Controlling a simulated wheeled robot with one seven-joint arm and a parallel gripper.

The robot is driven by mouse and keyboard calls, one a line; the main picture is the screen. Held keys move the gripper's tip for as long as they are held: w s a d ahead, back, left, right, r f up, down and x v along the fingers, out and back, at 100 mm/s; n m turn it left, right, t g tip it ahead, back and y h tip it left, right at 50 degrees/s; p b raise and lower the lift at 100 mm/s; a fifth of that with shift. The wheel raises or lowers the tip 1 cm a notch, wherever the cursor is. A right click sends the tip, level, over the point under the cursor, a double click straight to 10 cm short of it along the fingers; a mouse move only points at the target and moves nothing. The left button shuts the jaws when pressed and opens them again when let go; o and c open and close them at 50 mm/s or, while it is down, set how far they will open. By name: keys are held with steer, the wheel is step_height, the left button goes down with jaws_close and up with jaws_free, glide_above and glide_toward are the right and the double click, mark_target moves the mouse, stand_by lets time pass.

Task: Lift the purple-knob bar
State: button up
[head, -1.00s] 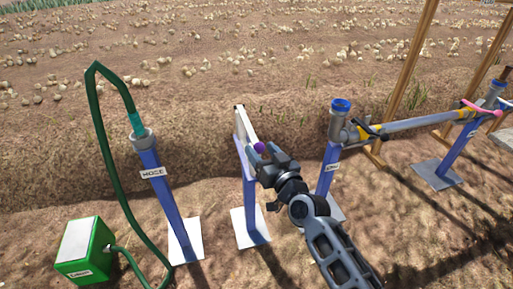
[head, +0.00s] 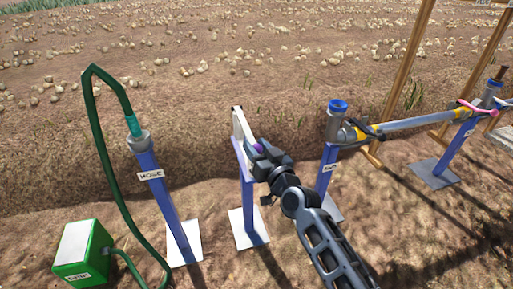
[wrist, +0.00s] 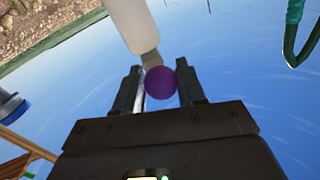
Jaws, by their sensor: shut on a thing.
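The purple knob (wrist: 161,82) sits between the two fingers of my gripper (wrist: 162,88) in the wrist view. It also shows as a small purple spot (head: 258,147) beside my gripper (head: 255,153) in the head view. The knob joins a pale bar (wrist: 130,22) that runs up and away in the wrist view. In the head view the white bar (head: 238,124) stands tilted at the top of a blue post (head: 250,208). My gripper is shut on the knob. The fingers partly hide the knob in the head view.
A post labelled HOSE (head: 172,206) with a green hose (head: 90,125) stands to the left, near a green box (head: 84,250). A blue-capped fitting (head: 337,119) and a grey pipe (head: 415,121) are to the right. Onions lie on the field behind.

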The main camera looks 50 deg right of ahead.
steer(key=shift+a, duration=0.1)
jaws_close()
steer(key=shift+w+r, duration=0.1)
